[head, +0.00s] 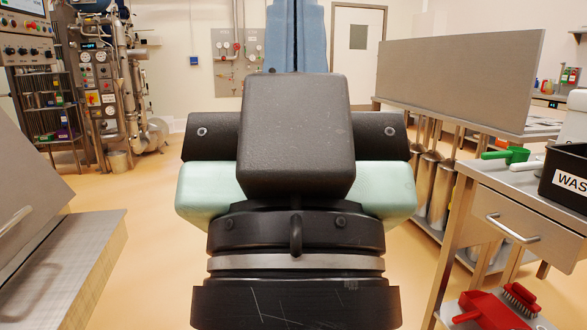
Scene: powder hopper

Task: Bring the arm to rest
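Dark and pale green parts of my own body fill the middle of the head view, from near the bottom edge up to mid-height. A blue-sleeved part rises behind them to the top edge. My gripper does not show in this view, so I cannot see its fingers or whether it holds anything. Whether the arm is folded or stretched out is not clear from this one frame.
A steel-topped bench (515,195) with a green scoop (513,154) and black waste bin (565,180) stands close on the right. A red dustpan (488,312) lies below. Sloped steel equipment (65,270) is close on the left. Tan floor (140,200) shows between.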

